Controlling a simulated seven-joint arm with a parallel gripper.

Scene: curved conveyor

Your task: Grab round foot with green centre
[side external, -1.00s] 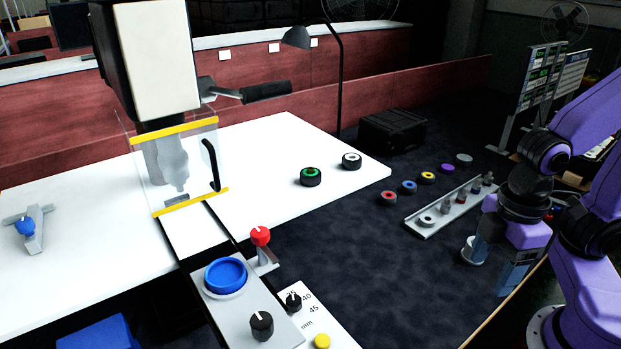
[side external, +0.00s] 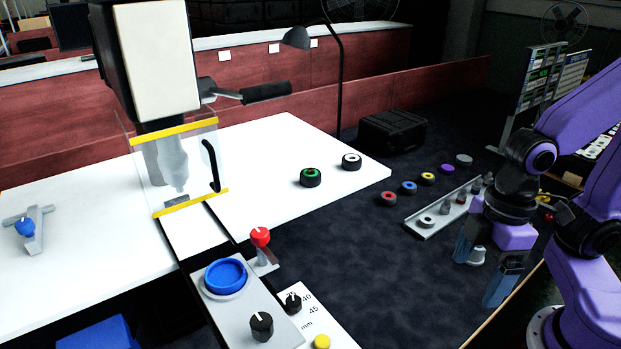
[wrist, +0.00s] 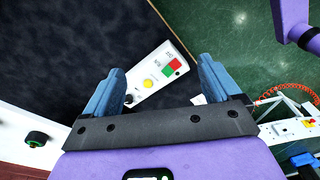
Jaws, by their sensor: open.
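The round black foot with a green centre (side external: 310,176) sits on the white table, left of a similar foot with a white centre (side external: 351,161). In the wrist view a dark round foot with a green ring (wrist: 37,138) shows at the lower left on the white surface. My gripper (side external: 484,274) is at the right in the side view, far from the green foot. Its blue fingers, also in the wrist view (wrist: 163,82), are spread apart with nothing between them.
Several coloured round pieces, such as a red one (side external: 388,198), lie on the dark surface. A grey tray (side external: 421,229) of small parts stands near my gripper. A machine with a clear guard (side external: 160,170) and a control panel with a blue button (side external: 226,275) stand left. A black case (side external: 392,132) stands behind.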

